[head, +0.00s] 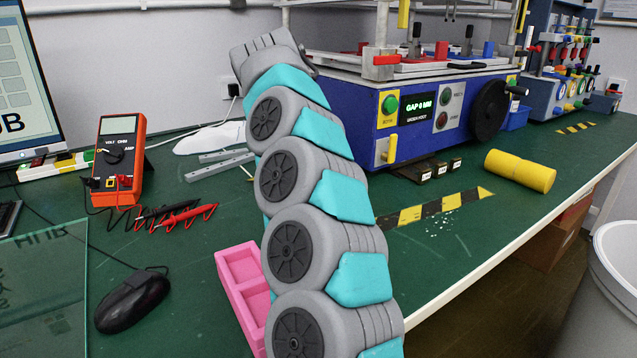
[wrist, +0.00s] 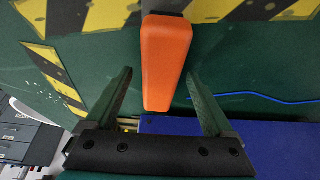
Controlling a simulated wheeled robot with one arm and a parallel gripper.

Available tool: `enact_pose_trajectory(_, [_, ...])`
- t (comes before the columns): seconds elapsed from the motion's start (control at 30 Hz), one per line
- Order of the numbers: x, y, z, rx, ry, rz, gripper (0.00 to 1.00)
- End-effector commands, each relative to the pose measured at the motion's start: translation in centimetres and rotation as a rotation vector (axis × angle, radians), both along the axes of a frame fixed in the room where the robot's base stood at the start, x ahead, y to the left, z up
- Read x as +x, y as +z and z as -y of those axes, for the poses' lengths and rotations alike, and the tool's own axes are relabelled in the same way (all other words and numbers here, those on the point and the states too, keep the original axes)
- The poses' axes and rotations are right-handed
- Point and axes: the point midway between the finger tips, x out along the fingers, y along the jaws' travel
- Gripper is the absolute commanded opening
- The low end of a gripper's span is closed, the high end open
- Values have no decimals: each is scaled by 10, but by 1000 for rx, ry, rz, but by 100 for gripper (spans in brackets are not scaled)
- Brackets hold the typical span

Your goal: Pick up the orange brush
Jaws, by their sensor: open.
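The orange brush (wrist: 166,58) shows in the wrist view as a smooth, long orange block, upright in the picture at top centre. Bristles are not visible. My gripper (wrist: 159,74) is open, with one dark finger to the left of the brush's lower part and one to the right. A gap shows on both sides in the picture; whether the brush is at finger depth I cannot tell. In the head view the brush is not visible, and my grey and turquoise arm covers the middle of the picture. The gripper's fingers cannot be made out there.
A blue surface (wrist: 240,130) lies close below the brush in the wrist view, with yellow-black striped tape around. In the head view, a blue test machine (head: 440,120), an orange multimeter (head: 119,160), a pink tray (head: 243,285) and a yellow cylinder (head: 520,171) stand on the green bench.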

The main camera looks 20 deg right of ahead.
Motion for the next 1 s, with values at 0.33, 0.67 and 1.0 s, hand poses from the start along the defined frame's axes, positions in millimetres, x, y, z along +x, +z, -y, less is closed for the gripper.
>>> enact_pose_trajectory(0.33, [1,-13,4,0,0,-2,88])
enact_pose_trajectory(0.67, [1,-12,4,0,1,-1,59])
enact_pose_trajectory(1.0, [1,-12,4,0,1,-1,21])
